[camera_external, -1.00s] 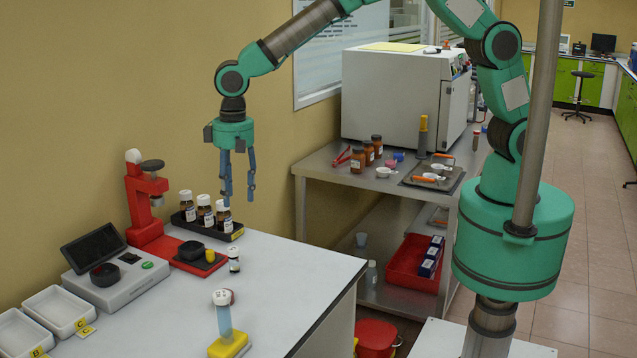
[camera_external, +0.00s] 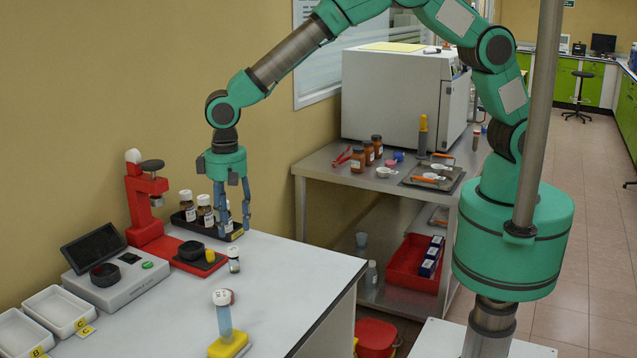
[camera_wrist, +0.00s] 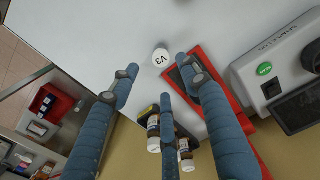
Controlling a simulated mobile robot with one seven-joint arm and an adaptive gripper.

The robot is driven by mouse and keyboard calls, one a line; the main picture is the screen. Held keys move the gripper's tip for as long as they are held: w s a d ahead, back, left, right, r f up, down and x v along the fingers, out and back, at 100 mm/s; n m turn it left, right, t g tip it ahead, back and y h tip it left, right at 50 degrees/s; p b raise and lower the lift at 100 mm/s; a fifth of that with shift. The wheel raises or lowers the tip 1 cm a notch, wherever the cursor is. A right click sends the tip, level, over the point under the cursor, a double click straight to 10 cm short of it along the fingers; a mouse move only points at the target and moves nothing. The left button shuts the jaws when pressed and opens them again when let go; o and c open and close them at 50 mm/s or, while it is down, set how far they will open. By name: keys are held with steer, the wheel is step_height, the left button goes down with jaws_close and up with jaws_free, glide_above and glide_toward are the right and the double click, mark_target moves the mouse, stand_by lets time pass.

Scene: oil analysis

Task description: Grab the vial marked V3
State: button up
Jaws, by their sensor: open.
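The vial marked V3 (camera_wrist: 160,58) shows its round white cap from above in the wrist view, just past my fingertips. In the external view a small dark vial with a pale label (camera_external: 234,261) stands upright on the white table, in front of the black vial tray. My gripper (camera_external: 232,230) points down above and slightly behind it, beside the tray. In the wrist view its blue fingers (camera_wrist: 157,78) are spread, with nothing between them. The cap lies ahead of the gap, apart from the fingers.
Brown white-capped vials (camera_external: 188,207) stand in the black tray (camera_external: 236,236) close by my fingers. A red microscope-like device (camera_external: 148,215) stands left of them. The table's right front is clear.

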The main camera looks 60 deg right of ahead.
mark_target(233, 259)
steer(key=shift+f, duration=3)
steer(key=shift+f, duration=0.1)
steer(key=shift+a+f+b, duration=0.2)
steer(key=shift+f+b, duration=0.4)
steer(key=shift+f, duration=1.9)
jaws_close()
